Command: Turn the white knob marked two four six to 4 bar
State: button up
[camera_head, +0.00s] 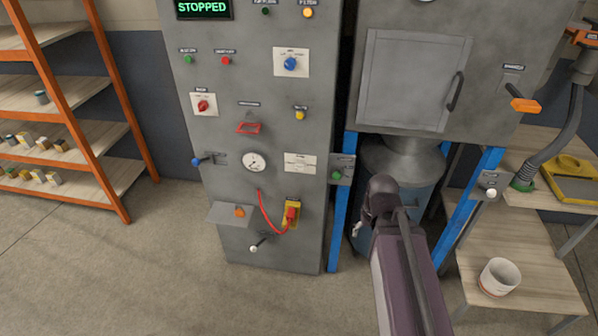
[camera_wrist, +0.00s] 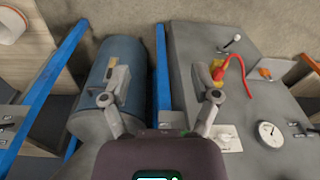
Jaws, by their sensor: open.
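A white plate (camera_head: 300,162) with what looks like a white knob is on the front of the grey cabinet, right of a round gauge (camera_head: 253,162). It also shows in the wrist view (camera_wrist: 227,137), where a small white knob stands on it; its marks are too small to read. The gauge is beside it in the wrist view (camera_wrist: 270,134). My gripper (camera_wrist: 163,97) is open and empty, with its fingers spread over the gap between the cabinet and a blue tank. It is apart from the plate, and in the head view it is right of the cabinet, lower than the plate.
A red plug (camera_head: 291,214) with a red cable and an orange button (camera_head: 239,211) on a small shelf stick out below. A green button box (camera_head: 337,174) sits at the cabinet's right edge. A blue post (camera_head: 340,215) and the tank (camera_head: 412,190) are nearby. Floor in front is clear.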

jog(key=w+a+f+m+t+h+b, duration=0.1)
jog(key=w+a+f+t+b, duration=0.5)
jog(key=b, duration=1.2)
jog(key=w+a+f+t+h+b, duration=0.1)
jog(key=w+a+f+t+b, duration=0.4)
jog(key=w+a+t+b, duration=1)
jog(key=a+b, duration=0.1)
jog(key=b, duration=0.2)
jog(key=shift+a+f+m+t+h+b, duration=0.3)
jog(key=shift+f+m+h+b, duration=0.05)
jog(key=shift+f+m+h, duration=0.05)
jog(key=shift+w+r, duration=0.1)
jog(key=shift+w, duration=0.05)
